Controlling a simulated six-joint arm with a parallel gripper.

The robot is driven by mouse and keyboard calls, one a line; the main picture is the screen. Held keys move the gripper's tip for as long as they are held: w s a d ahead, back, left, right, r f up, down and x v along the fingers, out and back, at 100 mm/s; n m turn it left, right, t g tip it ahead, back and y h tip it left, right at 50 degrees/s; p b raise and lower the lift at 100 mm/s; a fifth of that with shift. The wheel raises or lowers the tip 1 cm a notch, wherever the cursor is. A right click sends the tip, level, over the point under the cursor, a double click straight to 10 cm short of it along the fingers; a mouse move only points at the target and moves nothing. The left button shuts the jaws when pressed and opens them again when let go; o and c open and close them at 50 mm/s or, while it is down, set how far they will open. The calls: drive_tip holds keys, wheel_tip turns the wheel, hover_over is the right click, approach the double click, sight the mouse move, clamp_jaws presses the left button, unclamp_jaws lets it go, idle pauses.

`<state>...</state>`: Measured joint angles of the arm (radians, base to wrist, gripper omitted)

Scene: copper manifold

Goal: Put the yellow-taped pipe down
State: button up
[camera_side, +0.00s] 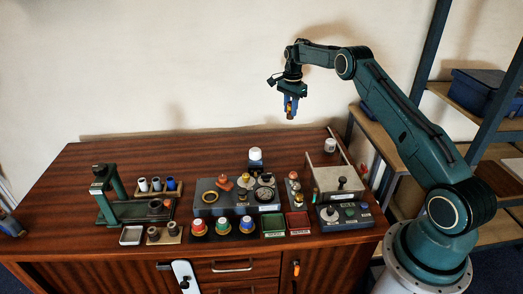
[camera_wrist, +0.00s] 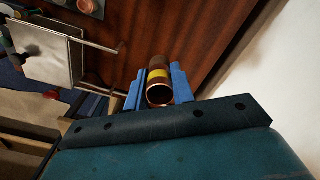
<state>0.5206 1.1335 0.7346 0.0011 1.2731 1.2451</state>
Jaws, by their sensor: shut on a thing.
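My gripper (camera_side: 291,106) is raised high above the back right of the wooden workbench (camera_side: 120,155), well clear of everything on it. Its blue fingers (camera_wrist: 181,84) are shut on the sides of the yellow-taped pipe (camera_wrist: 158,76), a short copper tube with a yellow band. In the wrist view the pipe's open end faces the camera. In the side view only a small copper part of the pipe (camera_side: 290,115) shows below the fingers.
A grey fixture plate (camera_side: 235,205) fills the middle. Green (camera_side: 273,226) and red (camera_side: 298,223) trays, a metal box (camera_side: 330,180) and a control box (camera_side: 345,221) stand right. The bench's back left is clear.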

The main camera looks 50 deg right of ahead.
wheel_tip(320, 180, down, 13)
drive_tip(key=shift+f, duration=0.1)
idle(0.3)
drive_tip(key=shift+f, duration=2.1)
drive_tip(key=shift+f, duration=0.1)
drive_tip(key=o, duration=1)
wheel_tip(320, 180, up, 12)
drive_tip(key=shift+r, duration=0.15)
